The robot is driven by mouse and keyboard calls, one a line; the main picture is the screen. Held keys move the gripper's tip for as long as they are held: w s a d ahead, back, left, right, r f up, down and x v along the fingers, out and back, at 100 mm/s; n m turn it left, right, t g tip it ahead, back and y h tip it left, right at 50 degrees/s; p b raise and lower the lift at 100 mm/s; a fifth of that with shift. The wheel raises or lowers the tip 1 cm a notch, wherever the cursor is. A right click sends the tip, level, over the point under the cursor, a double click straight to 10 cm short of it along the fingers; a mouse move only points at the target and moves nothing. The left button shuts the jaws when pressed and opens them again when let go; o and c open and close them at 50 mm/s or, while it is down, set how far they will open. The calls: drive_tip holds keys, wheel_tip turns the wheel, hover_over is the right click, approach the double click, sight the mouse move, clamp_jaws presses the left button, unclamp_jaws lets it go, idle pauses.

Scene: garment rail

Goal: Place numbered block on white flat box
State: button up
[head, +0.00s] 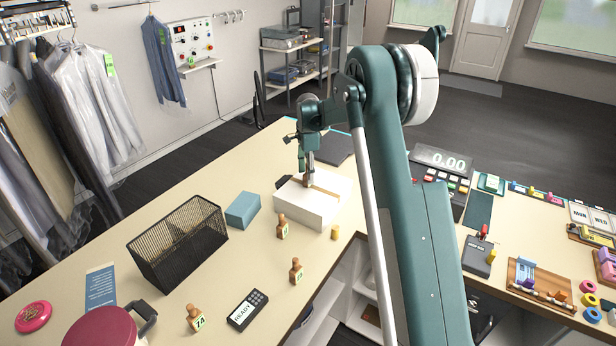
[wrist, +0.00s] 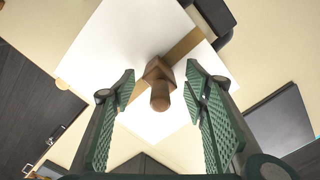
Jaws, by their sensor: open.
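The white flat box (head: 300,207) lies on the counter, with a brown strip across its top. It also shows in the wrist view (wrist: 105,55). A brown wooden block (wrist: 157,69) with a rounded handle stands on the box at the strip, handle toward the wrist camera. No number on it can be seen. My gripper (head: 307,168) is just above the box. In the wrist view, its green fingers (wrist: 160,74) are apart on either side of the block, with gaps on both sides. In the head view the block is mostly hidden by the fingers.
Similar wooden-handled blocks (head: 282,227), (head: 296,271), (head: 195,319) stand on the counter in front. A teal box (head: 243,210) and black mesh basket (head: 178,243) are left of the white box. A small yellow piece (head: 335,232) stands near the counter edge.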

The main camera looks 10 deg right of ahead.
wheel_tip(320, 180, up, 10)
drive_tip(key=shift+r+b, duration=0.15)
drive_tip(key=shift+b, duration=0.15)
idle(0.8)
drive_tip(key=shift+s+r, duration=0.3)
drive_tip(key=shift+r, duration=0.05)
drive_tip(key=s+r+n+t, duration=0.1)
drive_tip(key=s+r+n, duration=0.3)
drive_tip(key=s, duration=0.5)
drive_tip(key=s+a+r+n+t, duration=0.1)
drive_tip(key=s+r+n, duration=0.1)
drive_tip(key=s+r, duration=0.65)
drive_tip(key=s+r+n+t, duration=0.2)
drive_tip(key=s+r+n, duration=0.1)
drive_tip(key=s, duration=0.8)
drive_tip(key=s+f+n+t, duration=0.1)
drive_tip(key=s+f+n, duration=0.3)
drive_tip(key=s, duration=1)
drive_tip(key=s+a+f+n+t, duration=0.1)
drive_tip(key=s+f+n, duration=0.3)
drive_tip(key=s, duration=1)
drive_tip(key=shift+s+n+t, duration=0.4)
drive_tip(key=shift+n+t, duration=0.1)
drive_tip(key=shift+t, duration=0.1)
drive_tip(key=shift+f, duration=0.1)
